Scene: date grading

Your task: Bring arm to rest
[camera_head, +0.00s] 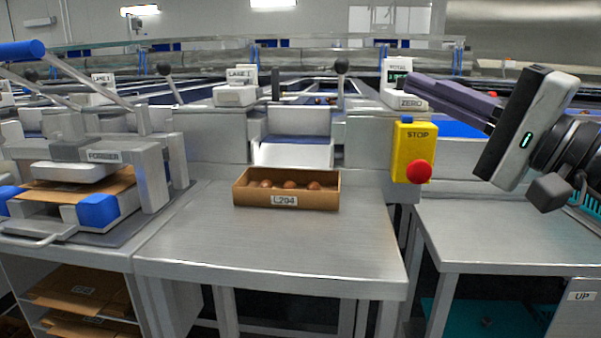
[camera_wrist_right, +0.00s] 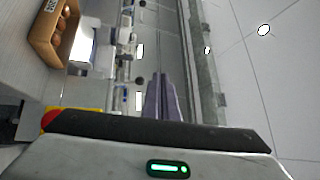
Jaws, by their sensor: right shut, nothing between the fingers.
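My right gripper (camera_head: 419,90) is at the upper right of the head view, raised above the right-hand table. Its purple-grey fingers point left, toward the back of the scene. The fingers also show in the right wrist view (camera_wrist_right: 162,98), together and with nothing between them. The arm comes in from the right edge. My left gripper is not in the head view.
A cardboard box (camera_head: 287,200) marked L204 holds several brown dates on the middle steel table (camera_head: 270,245). A yellow stop box (camera_head: 413,150) with a red button stands below the right gripper. A forming press (camera_head: 100,165) is at left. The right table (camera_head: 500,240) is clear.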

